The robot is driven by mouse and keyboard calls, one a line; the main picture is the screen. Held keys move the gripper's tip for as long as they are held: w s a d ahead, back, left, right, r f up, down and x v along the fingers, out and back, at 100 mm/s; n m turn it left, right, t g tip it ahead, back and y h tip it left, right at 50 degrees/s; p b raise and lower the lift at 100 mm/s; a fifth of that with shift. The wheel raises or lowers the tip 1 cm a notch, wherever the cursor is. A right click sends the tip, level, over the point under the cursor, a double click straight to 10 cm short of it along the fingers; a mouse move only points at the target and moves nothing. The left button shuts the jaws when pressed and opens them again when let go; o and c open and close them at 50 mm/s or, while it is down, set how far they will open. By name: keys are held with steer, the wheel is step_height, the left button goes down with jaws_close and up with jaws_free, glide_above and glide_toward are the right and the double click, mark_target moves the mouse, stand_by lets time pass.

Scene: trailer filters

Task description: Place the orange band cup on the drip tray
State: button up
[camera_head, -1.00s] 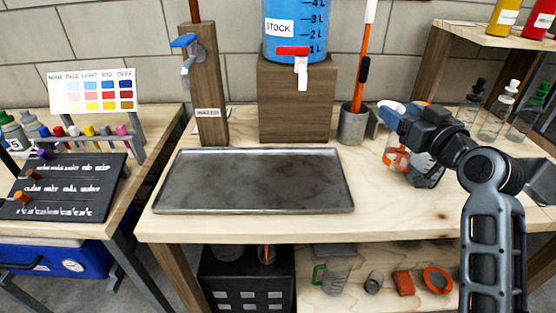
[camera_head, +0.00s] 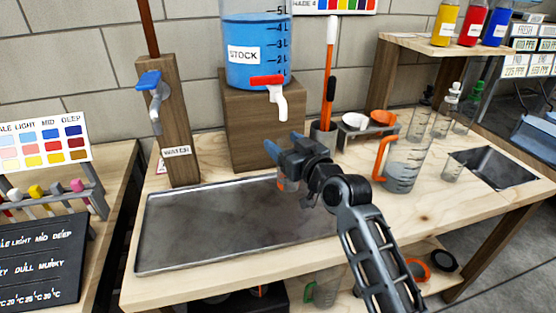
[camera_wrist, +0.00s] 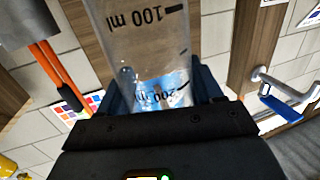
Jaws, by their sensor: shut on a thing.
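A clear graduated cup (camera_head: 284,185) is in my gripper (camera_head: 284,152), over the right end of the drip tray. A little orange shows on it; its band is mostly hidden. In the wrist view my gripper (camera_wrist: 162,88) is shut around the clear cup (camera_wrist: 140,35), which has 100 ml and 200 ml marks. The drip tray (camera_head: 190,231) is a wide, shallow grey metal tray, empty, lying on the wooden bench. The gap between cup and tray cannot be judged.
The blue stock tank (camera_head: 255,52) with a red-handled tap (camera_head: 275,90) stands behind the tray on a wooden block. A water tap post (camera_head: 170,120) is at the back left. A clear jug with an orange handle (camera_head: 405,165) stands on the right.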

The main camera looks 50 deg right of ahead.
steer(key=shift+w+a+f, duration=0.45)
steer(key=shift+w+a, duration=0.05)
steer(key=shift+a, duration=0.1)
steer(key=shift+f, duration=2.05)
steer(key=shift+f+b, duration=0.15)
steer(key=shift+b, duration=0.15)
steer(key=o, duration=1.3)
steer(key=b+v, duration=0.1)
steer(key=v, duration=1.1)
steer(key=shift+b, duration=0.4)
